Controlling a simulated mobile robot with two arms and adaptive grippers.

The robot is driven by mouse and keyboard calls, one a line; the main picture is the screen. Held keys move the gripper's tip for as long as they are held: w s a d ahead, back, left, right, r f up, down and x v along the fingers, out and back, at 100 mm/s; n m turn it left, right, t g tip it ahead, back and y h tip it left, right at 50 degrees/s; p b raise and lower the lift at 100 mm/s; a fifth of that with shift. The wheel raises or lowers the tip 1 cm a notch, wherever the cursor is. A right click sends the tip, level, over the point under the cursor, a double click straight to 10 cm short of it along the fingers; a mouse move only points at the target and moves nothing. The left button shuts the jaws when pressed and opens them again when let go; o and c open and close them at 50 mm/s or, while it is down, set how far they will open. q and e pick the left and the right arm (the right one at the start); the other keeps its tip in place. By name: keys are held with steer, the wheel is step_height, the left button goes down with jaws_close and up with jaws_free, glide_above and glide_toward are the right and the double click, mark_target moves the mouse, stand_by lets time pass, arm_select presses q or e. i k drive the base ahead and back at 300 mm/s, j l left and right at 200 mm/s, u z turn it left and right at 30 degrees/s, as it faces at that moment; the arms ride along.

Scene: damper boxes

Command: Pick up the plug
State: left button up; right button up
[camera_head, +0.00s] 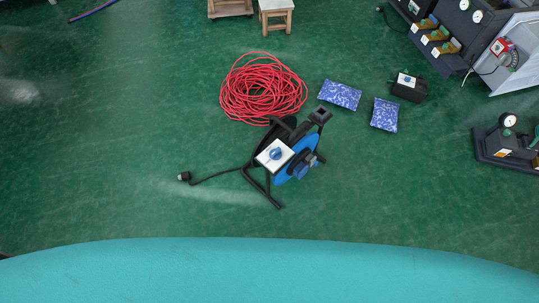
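The plug (184,177) is small and black and lies on the green floor left of the cable reel. A black cord (217,176) runs from it to the reel. The cable reel (299,165) has a blue drum, a black frame and a white label plate (274,155), and stands on the floor near the middle. Neither of my grippers shows in this view, and nothing touches the plug.
A coiled red hose (262,89) lies behind the reel. Two blue patterned packets (340,95) and a black box (409,87) lie to the right. Wooden stools (276,15) stand at the back. Equipment (507,145) stands at the right. The floor left of the plug is clear.

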mark_target(184, 176)
steer(key=u, duration=1.2)
steer(key=z, duration=1.65)
steer(key=u, duration=1.6)
steer(key=i+u, duration=0.1)
